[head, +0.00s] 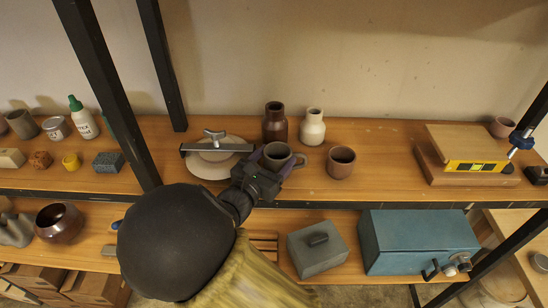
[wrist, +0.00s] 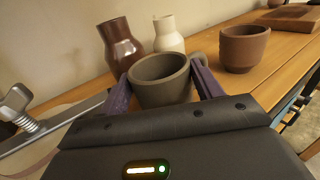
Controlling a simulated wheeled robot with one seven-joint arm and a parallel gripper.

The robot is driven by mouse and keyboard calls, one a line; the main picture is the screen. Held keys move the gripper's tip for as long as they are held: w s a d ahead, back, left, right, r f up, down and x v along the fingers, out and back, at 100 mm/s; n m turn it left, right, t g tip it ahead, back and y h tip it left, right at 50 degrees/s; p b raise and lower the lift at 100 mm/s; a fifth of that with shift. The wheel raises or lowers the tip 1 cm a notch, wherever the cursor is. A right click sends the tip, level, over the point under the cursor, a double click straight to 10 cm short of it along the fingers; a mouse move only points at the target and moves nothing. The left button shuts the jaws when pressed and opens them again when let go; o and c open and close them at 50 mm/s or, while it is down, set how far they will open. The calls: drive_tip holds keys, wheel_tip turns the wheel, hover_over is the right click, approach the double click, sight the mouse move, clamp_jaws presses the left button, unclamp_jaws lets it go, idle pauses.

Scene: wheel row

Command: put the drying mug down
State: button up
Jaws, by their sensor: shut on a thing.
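The mug (head: 277,155) is grey-brown with a handle on its right. It is at the front of the upper wooden shelf (head: 375,149). My gripper (head: 272,167) is shut on it, with a purple finger on each side in the wrist view (wrist: 163,90). The mug (wrist: 160,82) looks upright and empty there. Its base is hidden by my gripper, so I cannot tell whether it touches the shelf.
A brown cup (head: 341,162) stands close to the right. A dark brown bottle (head: 275,123) and a cream bottle (head: 313,126) stand behind. A round plate with a clamp bar (head: 214,150) lies left. Shelf surface is clear right of the cup.

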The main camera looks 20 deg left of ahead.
drive_tip(key=shift+f, duration=0.15)
drive_tip(key=o, duration=1.2)
drive_tip(key=shift+c, duration=0.2)
drive_tip(key=shift+r, duration=0.25)
drive_tip(key=b+v, duration=0.4)
drive_tip(key=v, duration=0.8)
